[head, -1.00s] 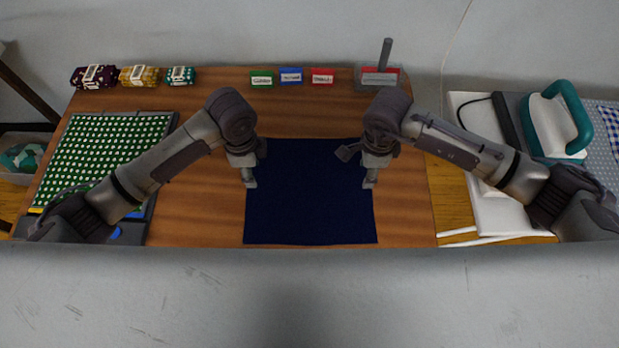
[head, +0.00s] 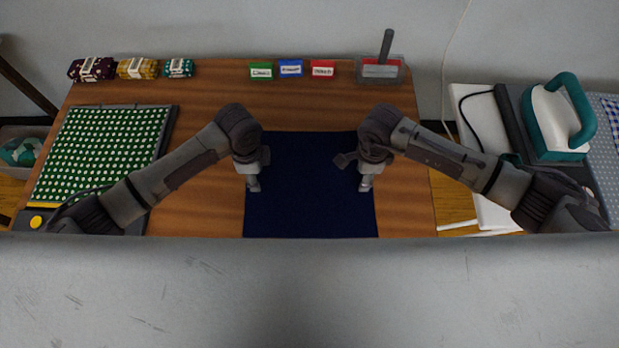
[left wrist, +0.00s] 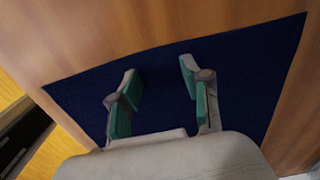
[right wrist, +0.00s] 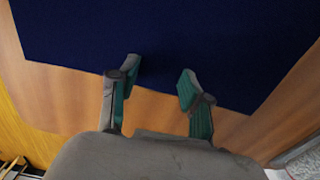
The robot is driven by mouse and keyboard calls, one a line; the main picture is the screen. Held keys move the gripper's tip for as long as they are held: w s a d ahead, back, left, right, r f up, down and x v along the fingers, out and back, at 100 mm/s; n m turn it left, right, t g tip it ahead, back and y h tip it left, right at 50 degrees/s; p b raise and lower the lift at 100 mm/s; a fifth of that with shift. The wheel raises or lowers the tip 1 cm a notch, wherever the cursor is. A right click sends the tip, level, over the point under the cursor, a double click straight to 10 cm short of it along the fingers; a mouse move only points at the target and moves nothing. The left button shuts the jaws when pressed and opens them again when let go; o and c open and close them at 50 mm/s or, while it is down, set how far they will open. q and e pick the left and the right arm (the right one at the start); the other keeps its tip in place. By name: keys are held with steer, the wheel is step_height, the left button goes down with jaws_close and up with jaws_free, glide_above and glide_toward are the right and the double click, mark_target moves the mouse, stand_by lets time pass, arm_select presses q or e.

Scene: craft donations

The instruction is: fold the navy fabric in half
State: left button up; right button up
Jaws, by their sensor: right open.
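The navy fabric (head: 310,205) lies flat and unfolded on the wooden table, roughly square. My left gripper (head: 253,186) is over its left edge in the head view. In the left wrist view, the left gripper (left wrist: 158,75) is open, its teal-padded fingers apart above the fabric (left wrist: 240,75). My right gripper (head: 365,185) is over the fabric just inside its right edge. In the right wrist view, the right gripper (right wrist: 158,75) is open, its fingertips near the border of the fabric (right wrist: 160,30). Nothing is between either pair of fingers. I cannot tell whether the fingertips touch the cloth.
A board with green dotted cloth (head: 100,150) lies at left. Fabric rolls (head: 137,68) and small coloured label cards (head: 290,69) stand along the back edge, with a red-marked holder (head: 380,70) at back right. An iron (head: 555,125) stands on the right. Wood beside the fabric is clear.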

arm_select(q)
steer(key=shift+s, duration=0.1)
jaws_close()
arm_select(e)
steer(key=shift+s, duration=0.1)
jaws_close()
arm_select(q)
steer(key=shift+a, duration=0.1)
arm_select(e)
steer(key=shift+s+d+f, duration=0.1)
steer(key=shift+s+f, duration=0.05)
steer(key=shift+f, duration=0.05)
steer(key=shift+r, duration=0.1)
